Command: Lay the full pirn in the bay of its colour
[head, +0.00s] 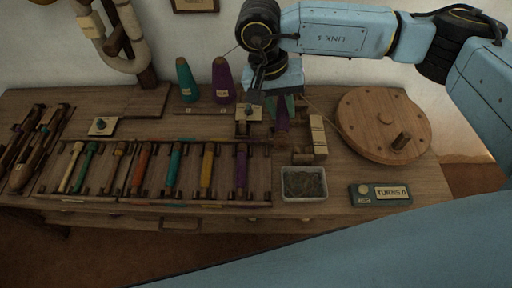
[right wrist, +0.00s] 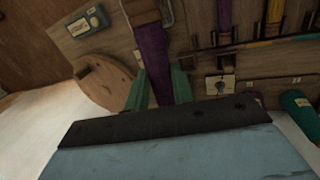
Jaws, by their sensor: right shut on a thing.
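My right gripper (head: 282,101) is shut on a purple pirn (head: 281,120), to the left of the wooden wheel. In the right wrist view the purple pirn (right wrist: 154,52) runs between the two green fingers (right wrist: 160,88). I cannot tell whether its lower end is clear of the wooden blocks near it. The bay rack (head: 105,196) lies along the front left of the bench and holds several pirns, among them green, orange and teal ones. Its rightmost bay has a purple pirn (head: 241,168); it also shows in the wrist view (right wrist: 224,18). My left gripper is out of view.
A wooden wheel with a handle (head: 365,122) stands at the right. A grey tray (head: 303,199) and a green counter box (head: 365,197) are at the front. Teal (head: 185,76) and purple (head: 221,76) cones stand behind. Dark shuttles (head: 25,165) lie far left.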

